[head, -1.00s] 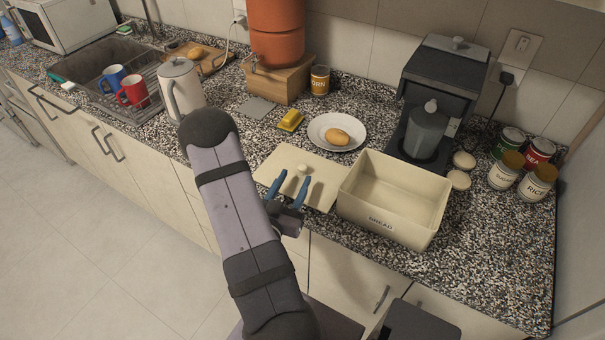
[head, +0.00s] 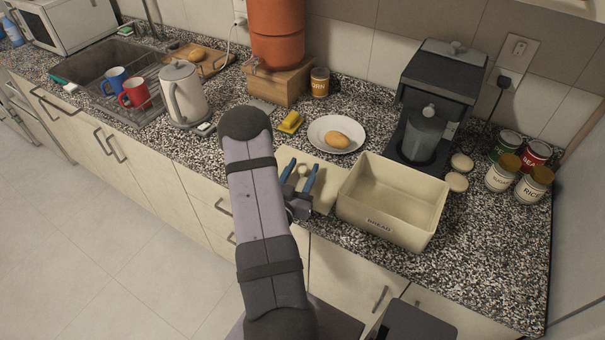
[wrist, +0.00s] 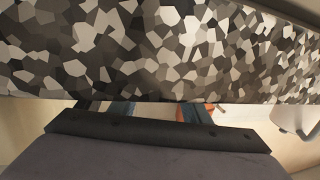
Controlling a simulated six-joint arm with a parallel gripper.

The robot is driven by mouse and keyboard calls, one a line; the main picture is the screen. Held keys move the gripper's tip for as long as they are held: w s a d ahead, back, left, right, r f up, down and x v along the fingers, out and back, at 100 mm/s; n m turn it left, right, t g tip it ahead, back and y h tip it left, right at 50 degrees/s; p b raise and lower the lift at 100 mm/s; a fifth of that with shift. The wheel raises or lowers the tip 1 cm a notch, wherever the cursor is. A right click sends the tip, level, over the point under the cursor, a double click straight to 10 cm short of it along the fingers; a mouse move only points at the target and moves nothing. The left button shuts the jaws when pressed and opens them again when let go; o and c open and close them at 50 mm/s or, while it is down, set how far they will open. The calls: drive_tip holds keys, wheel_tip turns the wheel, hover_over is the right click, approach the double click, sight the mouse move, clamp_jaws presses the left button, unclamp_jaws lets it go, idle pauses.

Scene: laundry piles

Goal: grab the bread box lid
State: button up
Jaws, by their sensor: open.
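The cream bread box lid (head: 324,185) lies flat on the speckled counter, just left of the open bread box (head: 380,222), in the head view. A small round knob (head: 304,171) stands on the lid. My gripper (head: 300,172) is open over the lid, with its blue fingers on either side of the knob in the picture. I cannot tell whether the fingers touch the lid or knob. In the wrist view the blue fingers (wrist: 160,112) show only partly, and the lid cannot be made out.
A white plate (head: 318,137) with a bread roll and a yellow butter block (head: 291,122) lie behind the lid. A coffee machine (head: 440,88) stands behind the box, and several cans (head: 503,172) stand at the right. A kettle (head: 183,93) is at the left.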

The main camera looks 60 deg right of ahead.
sight(303, 169)
drive_tip(key=shift+d, duration=0.2)
clamp_jaws()
drive_tip(key=shift+r, duration=0.15)
wheel_tip(303, 169, up, 18)
idle(1.2)
